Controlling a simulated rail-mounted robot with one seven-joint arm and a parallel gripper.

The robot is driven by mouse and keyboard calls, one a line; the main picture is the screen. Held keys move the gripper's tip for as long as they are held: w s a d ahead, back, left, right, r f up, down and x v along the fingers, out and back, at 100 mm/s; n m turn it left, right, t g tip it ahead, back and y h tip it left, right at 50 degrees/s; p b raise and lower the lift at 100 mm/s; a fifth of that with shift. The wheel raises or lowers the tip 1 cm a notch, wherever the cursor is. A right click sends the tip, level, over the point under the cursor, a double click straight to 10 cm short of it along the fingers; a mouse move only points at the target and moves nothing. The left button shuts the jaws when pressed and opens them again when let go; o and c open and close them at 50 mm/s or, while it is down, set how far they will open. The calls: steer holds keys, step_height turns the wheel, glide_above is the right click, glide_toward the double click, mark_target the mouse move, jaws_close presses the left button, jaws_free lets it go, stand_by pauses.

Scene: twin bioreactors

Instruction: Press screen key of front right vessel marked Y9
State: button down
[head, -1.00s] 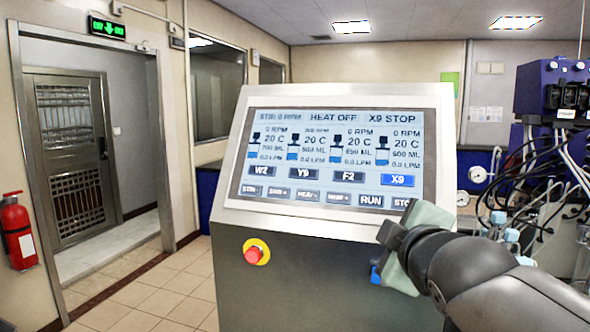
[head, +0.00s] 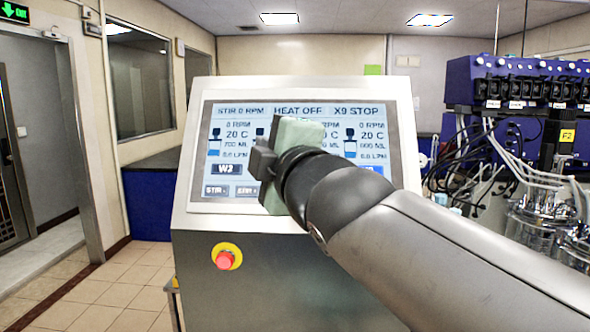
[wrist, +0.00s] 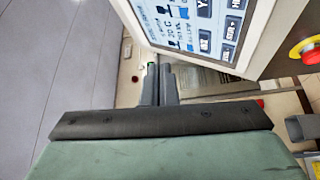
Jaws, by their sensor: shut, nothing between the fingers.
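The Y9 key (wrist: 204,8) shows partly at the top edge of the wrist view; in the head view my arm hides it. The touchscreen (head: 232,112) is on a sloped white console. Its W2 key (head: 227,169) is visible left of my gripper, and also in the wrist view (wrist: 205,41). The header reads STIR 0 RPM, HEAT OFF, X9 STOP. My gripper (head: 258,163) is in front of the lower middle of the screen in the head view. In the wrist view its fingers (wrist: 159,68) are together and empty, beside the screen's edge, with no contact visible.
A red emergency stop button (head: 225,258) sits on the console front below the screen, also at the wrist view's right edge (wrist: 308,52). Blue pump units (head: 470,75), hoses and glass vessels (head: 535,225) stand at right. Open tiled floor lies left of the console.

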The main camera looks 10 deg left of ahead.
steer(key=w+f, duration=0.4)
steer(key=w, duration=0.3)
steer(key=shift+w+a+f, duration=0.25)
steer(key=shift+w+a, duration=0.05)
steer(key=shift+a, duration=0.15)
stand_by(1.8)
steer(key=shift+w+f+b, duration=0.2)
steer(key=shift+w+b, duration=0.15)
steer(key=shift+b, duration=0.05)
steer(key=shift+w+f, duration=0.2)
steer(key=shift+w, duration=0.1)
stand_by(0.6)
stand_by(0.3)
steer(key=shift+s+r, duration=0.4)
steer(key=shift+s, duration=0.3)
steer(key=s, duration=0.1)
steer(key=s+r, duration=0.1)
steer(key=s, duration=0.1)
steer(key=s+r, duration=0.1)
steer(key=shift+s+d+r, duration=0.15)
steer(key=shift+d+r, duration=0.1)
